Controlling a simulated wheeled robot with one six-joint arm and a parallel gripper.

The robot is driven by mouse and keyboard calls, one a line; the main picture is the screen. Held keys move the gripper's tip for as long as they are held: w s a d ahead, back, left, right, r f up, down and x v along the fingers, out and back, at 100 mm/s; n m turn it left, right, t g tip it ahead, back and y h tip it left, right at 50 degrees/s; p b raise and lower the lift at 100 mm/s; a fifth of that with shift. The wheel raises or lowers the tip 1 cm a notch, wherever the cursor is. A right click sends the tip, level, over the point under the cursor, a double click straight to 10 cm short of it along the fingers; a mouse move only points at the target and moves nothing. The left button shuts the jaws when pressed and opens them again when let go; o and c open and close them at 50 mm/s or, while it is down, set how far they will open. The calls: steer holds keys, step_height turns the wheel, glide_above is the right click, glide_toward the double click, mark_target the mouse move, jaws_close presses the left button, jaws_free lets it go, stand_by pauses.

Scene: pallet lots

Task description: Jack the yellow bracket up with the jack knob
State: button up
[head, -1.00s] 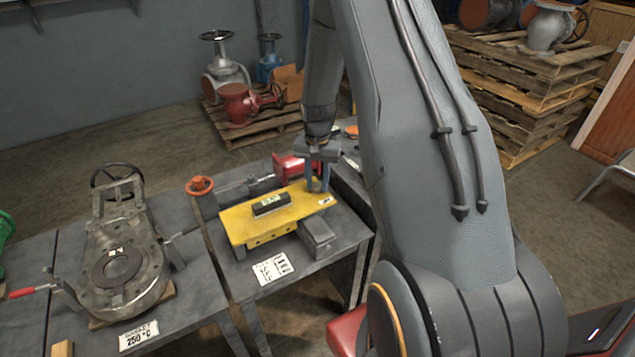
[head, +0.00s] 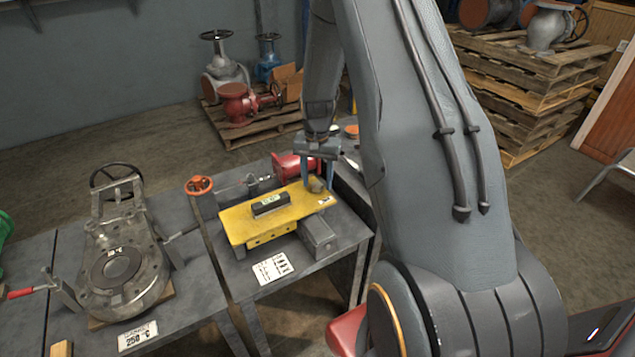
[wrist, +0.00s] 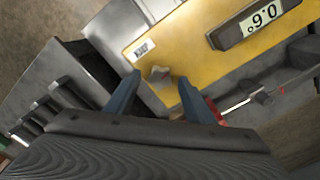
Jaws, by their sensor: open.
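The yellow bracket (head: 238,223) is a flat plate on the grey bench. A small dark level with a display (head: 270,204) sits on it; in the wrist view the display (wrist: 262,20) appears upside down and seems to read 0.6°. The grey jack knob (head: 316,185) is at the bracket's far right end; it also shows in the wrist view (wrist: 158,75), beside a white label. My gripper (head: 319,178) is open above the knob, pointing down. In the wrist view its blue-grey fingers (wrist: 157,88) stand apart, one on each side of the knob, with nothing held.
A grey block (head: 319,236) stands at the bracket's near right side. A red part (head: 296,167) and an orange handwheel (head: 199,186) are behind the bracket. A valve body (head: 122,265) stands on the left bench. A white card (head: 272,269) lies in front.

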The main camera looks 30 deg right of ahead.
mark_target(317, 185)
step_height(317, 185, up, 7)
steer(key=shift+f+b, duration=0.1)
steer(key=shift+b, duration=0.55)
steer(key=shift+s, duration=0.1)
